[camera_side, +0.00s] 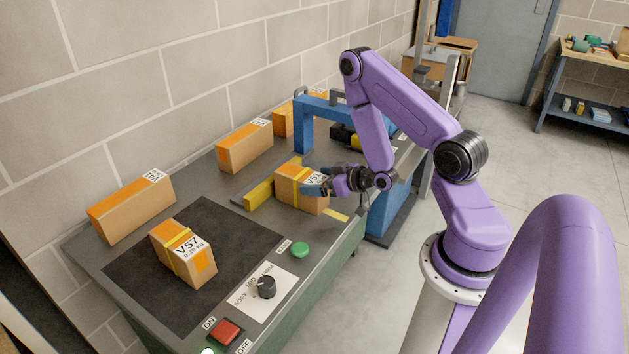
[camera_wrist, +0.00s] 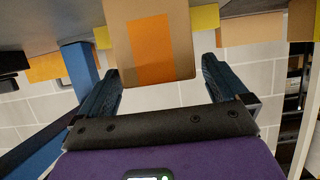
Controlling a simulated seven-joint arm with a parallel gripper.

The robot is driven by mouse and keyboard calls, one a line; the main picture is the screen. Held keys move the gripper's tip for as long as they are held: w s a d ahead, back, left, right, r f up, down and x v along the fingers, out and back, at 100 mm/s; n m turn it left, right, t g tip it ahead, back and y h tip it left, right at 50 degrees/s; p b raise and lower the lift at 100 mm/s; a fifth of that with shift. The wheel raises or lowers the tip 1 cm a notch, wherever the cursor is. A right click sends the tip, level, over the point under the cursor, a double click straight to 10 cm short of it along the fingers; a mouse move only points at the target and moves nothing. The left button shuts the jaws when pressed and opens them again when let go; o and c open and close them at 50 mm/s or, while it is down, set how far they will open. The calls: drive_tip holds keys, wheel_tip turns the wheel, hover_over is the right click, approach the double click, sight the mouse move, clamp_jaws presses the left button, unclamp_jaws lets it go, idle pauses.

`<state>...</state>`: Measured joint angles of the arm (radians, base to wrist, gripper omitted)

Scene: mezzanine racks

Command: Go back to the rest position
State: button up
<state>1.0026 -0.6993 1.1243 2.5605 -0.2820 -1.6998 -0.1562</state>
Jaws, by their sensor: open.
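My gripper (camera_side: 322,186) is at the right side of a small cardboard box (camera_side: 290,186) with a yellow strap and a white label. In the wrist view, my gripper (camera_wrist: 160,66) has its two fingers spread apart. The box (camera_wrist: 184,50) with an orange patch shows between and beyond the fingertips, with a visible gap at the right finger. The side view does not show clearly whether a finger touches the box. In the side view, the box sits on the grey worktable (camera_side: 225,191) against a yellow guide (camera_side: 262,189).
A strapped box labelled V57 (camera_side: 178,262) lies on a black mat (camera_side: 135,270). Other boxes (camera_side: 130,212) (camera_side: 240,151) stand along the wall side. A blue arch (camera_side: 302,128) spans the table behind my gripper. A green button (camera_side: 300,250), dial (camera_side: 266,287) and red switch (camera_side: 226,331) line the front.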

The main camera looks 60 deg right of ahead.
drive_tip(key=shift+w+r, duration=0.2)
drive_tip(key=shift+r, duration=0.1)
drive_tip(key=w+r, duration=0.2)
drive_tip(key=shift+a+r+m+t, duration=0.15)
drive_tip(key=shift+r+m+t, duration=0.15)
drive_tip(key=shift+r+m, duration=0.1)
drive_tip(key=shift+y, duration=0.6)
drive_tip(key=w+a+r, duration=0.2)
drive_tip(key=a, duration=0.1)
drive_tip(key=shift+r, duration=0.3)
drive_tip(key=s+a+r+n+g+y, duration=0.1)
drive_tip(key=s+a+n+g, duration=0.25)
drive_tip(key=a, duration=0.45)
drive_tip(key=s+a+r+n+g+y, duration=0.1)
drive_tip(key=s+a+r+n+g, duration=0.2)
drive_tip(key=a, duration=0.6)
drive_tip(key=s+r+n+g+h, duration=0.1)
drive_tip(key=s+r+n+g, duration=0.2)
drive_tip(key=s, duration=0.8)
drive_tip(key=s+a+r+n+g+h, duration=0.1)
drive_tip(key=s+r+n+g, duration=0.3)
drive_tip(key=s, duration=0.7)
drive_tip(key=shift+h, duration=0.4)
